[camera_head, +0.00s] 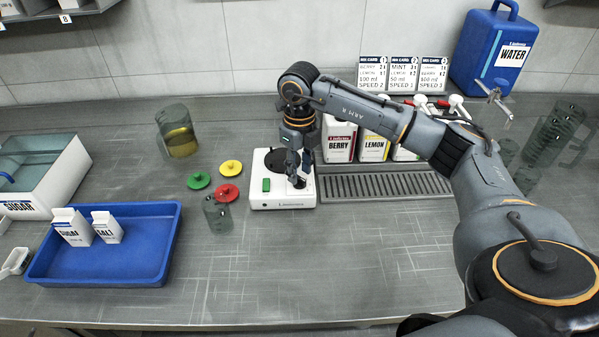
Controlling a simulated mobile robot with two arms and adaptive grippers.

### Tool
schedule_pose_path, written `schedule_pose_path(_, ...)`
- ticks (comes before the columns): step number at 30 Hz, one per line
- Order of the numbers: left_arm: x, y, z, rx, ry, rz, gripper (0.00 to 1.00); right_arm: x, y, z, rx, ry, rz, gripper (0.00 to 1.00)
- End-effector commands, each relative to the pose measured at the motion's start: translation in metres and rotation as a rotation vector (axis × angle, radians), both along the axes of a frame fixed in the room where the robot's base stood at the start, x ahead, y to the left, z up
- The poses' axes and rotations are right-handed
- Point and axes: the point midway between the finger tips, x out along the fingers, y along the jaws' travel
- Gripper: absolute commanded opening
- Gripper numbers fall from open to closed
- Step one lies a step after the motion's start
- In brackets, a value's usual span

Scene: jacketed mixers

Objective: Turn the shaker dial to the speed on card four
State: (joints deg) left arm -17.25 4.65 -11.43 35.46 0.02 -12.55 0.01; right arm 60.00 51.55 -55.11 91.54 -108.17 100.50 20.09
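The white shaker (284,201) stands at the middle of the counter, with a dark round plate and a green button on its top. Its dark dial (298,182) is on the right of the top, partly covered by my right gripper (299,171). That gripper points down right over the dial. Its fingers are too small and dark to tell whether they grip it. Three mix cards show at the back: the left card (373,72), the middle card (403,73) and the right card (432,74). Their speed lines are small; their card numbers are not readable. My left gripper is not in view.
Berry (338,142) and lemon (374,148) bottles stand behind a drain grate (370,187), right of the shaker. A glass cup (217,214) and coloured lids (228,193) lie close left. A blue tray (100,267) holds two cartons. The front middle counter is clear.

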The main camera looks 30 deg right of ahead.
Motion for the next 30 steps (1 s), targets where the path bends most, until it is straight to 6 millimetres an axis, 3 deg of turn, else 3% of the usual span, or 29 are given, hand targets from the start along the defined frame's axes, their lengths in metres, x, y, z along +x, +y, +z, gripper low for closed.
schedule_pose_path(6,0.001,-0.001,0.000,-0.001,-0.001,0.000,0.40,0.001,0.000,0.049,0.001,-0.006,0.000,0.34)
schedule_pose_path(13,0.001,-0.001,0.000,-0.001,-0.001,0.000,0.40,0.001,0.000,0.089,0.001,-0.004,-0.001,0.34)
schedule_pose_path(18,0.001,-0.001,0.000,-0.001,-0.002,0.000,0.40,0.000,0.000,0.101,-0.001,-0.002,-0.001,0.34)
schedule_pose_path(30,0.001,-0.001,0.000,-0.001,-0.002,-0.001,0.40,0.000,0.000,0.102,0.000,-0.001,-0.001,0.34)
